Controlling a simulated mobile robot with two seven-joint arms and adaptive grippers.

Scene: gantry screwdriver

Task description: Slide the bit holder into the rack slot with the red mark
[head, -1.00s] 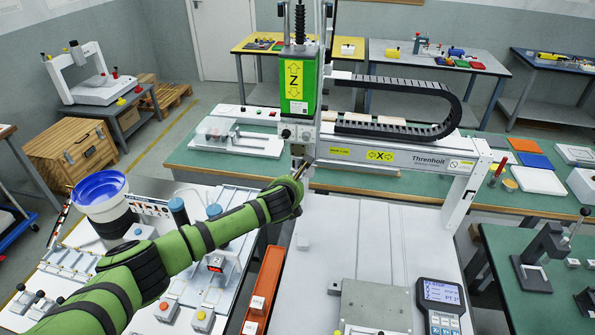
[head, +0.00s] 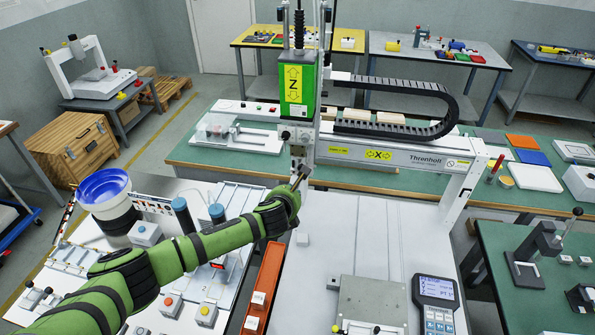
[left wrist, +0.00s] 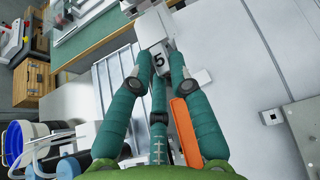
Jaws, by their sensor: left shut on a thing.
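My left gripper (head: 300,180) is at the end of the green arm, close below the gantry's tool head in the head view. In the head view the fingers and the arm hide most of that block. I cannot make out the rack slot with the red mark in either view. My right gripper is not in view.
The gantry's green Z unit (head: 296,85) and crossbeam (head: 385,155) stand close by. An orange tray (head: 270,270) with small white labelled blocks lies below.

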